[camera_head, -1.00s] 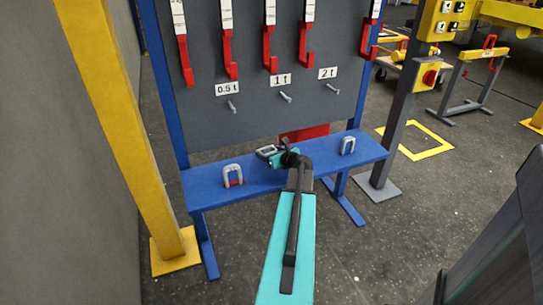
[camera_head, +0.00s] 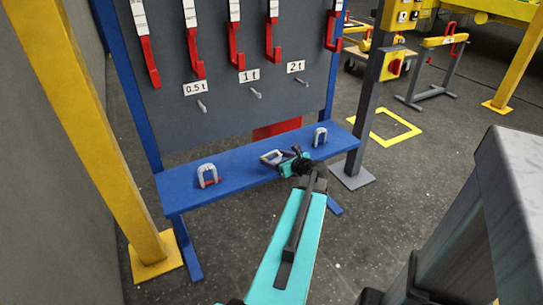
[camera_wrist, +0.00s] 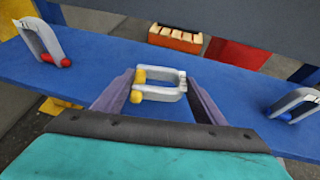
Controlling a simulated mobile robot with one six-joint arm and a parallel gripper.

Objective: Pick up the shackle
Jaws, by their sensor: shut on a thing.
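The grey shackle with yellow pin ends (camera_wrist: 158,86) is between the two fingers of my gripper (camera_wrist: 160,92) in the wrist view. The fingers are shut on its sides, and its yellow ends point left. In the head view this shackle (camera_head: 269,158) shows at the tip of my gripper (camera_head: 280,160), in front of the blue bench (camera_head: 240,176). I cannot tell how far it is above the bench top. Its underside is hidden.
A red-pinned shackle (camera_head: 208,175) stands on the bench to the left, and a blue-pinned one (camera_wrist: 294,104) to the right. Behind is a grey board with red hooks (camera_head: 240,48) and several pegs. A yellow post (camera_head: 95,140) stands at left.

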